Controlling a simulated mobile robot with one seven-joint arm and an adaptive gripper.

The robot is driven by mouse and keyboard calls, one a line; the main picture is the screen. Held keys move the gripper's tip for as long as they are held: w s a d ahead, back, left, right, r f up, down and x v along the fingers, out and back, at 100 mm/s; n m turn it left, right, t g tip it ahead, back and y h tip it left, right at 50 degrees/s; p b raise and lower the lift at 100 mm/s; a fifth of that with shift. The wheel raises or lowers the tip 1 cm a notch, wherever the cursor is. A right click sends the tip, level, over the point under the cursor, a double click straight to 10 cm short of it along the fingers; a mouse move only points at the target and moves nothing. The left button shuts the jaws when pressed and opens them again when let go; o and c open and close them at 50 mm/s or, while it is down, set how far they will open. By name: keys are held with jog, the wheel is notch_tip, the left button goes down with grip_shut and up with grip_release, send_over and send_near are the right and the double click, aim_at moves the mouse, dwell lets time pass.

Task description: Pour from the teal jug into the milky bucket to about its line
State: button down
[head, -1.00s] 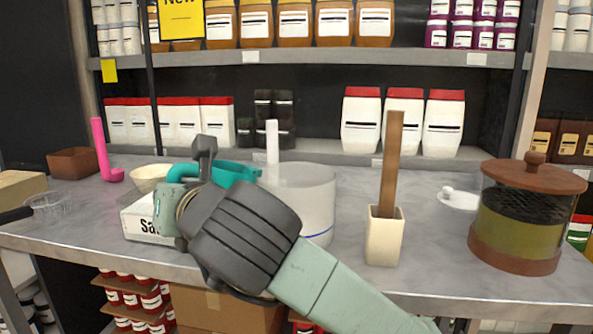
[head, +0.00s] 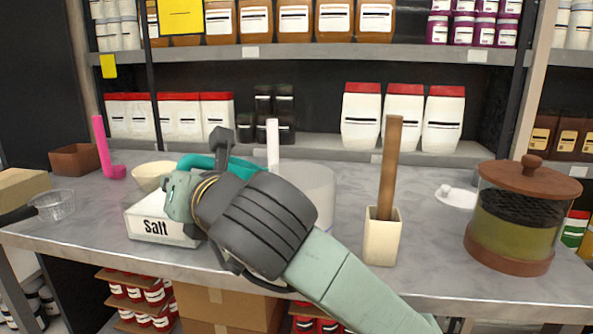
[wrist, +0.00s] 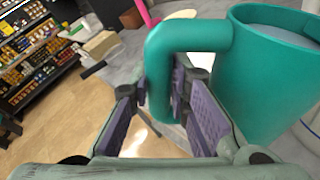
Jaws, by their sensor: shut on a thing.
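The teal jug (head: 240,167) is mostly hidden behind my wrist in the head view. Its body shows large in the wrist view (wrist: 262,85), with greyish liquid inside near the rim. My gripper (wrist: 172,85) is shut on the jug's thick handle (wrist: 190,37), its purple pads on either side. The milky bucket (head: 318,188) is translucent and stands on the counter just right of the jug, partly hidden by my arm. Its line is mostly covered in the head view. A pale edge of the bucket (wrist: 308,132) shows at the right of the wrist view.
A salt box (head: 158,222) and cream bowl (head: 150,176) stand left of my wrist. A white upright handle (head: 272,140) rises by the bucket. Right are a cream holder (head: 382,240) with a wooden stick and a lidded glass jar (head: 515,225). A pink ladle (head: 103,150) stands left.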

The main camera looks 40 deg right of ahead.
aim_at(186, 165)
jog(key=r+p, duration=0.1)
jog(key=d+r+p, duration=0.1)
jog(key=r+p, duration=0.1)
jog(key=shift+m, duration=0.4)
jog(key=d+r+p, duration=0.1)
jog(key=r+m+p, duration=0.1)
jog(key=r+p, duration=0.1)
jog(key=shift+s+d+y+p, duration=0.15)
jog(key=shift+d+y+p, duration=0.15)
jog(key=shift+d, duration=0.1)
jog(key=shift+d+r+m+t+y+p, duration=0.15)
jog(key=shift+d+r+m+p, duration=0.35)
jog(key=shift+r+p, duration=0.35)
jog(key=shift+d+r+m+t+y+p, duration=0.15)
jog(key=shift+d+r+m+p, duration=0.3)
jog(key=shift+p, duration=0.55)
jog(key=shift+s+d+r+m+t+y+p, duration=0.1)
jog(key=shift+d+r+m+t+y+p, duration=0.1)
jog(key=shift+d+m+p, duration=0.5)
jog(key=shift+s+d+r+m+t+y+p, duration=0.1)
jog(key=shift+d+r+m+p, duration=0.1)
jog(key=shift+d+m+p, duration=0.45)
jog(key=shift+d+r+m+p, duration=0.65)
jog(key=shift+r+m+p, duration=0.15)
jog(key=shift+m+p, duration=0.3)
dwell(0.4)
jog(key=shift+d+r, duration=0.2)
jog(key=shift+d, duration=0.4)
dwell(0.5)
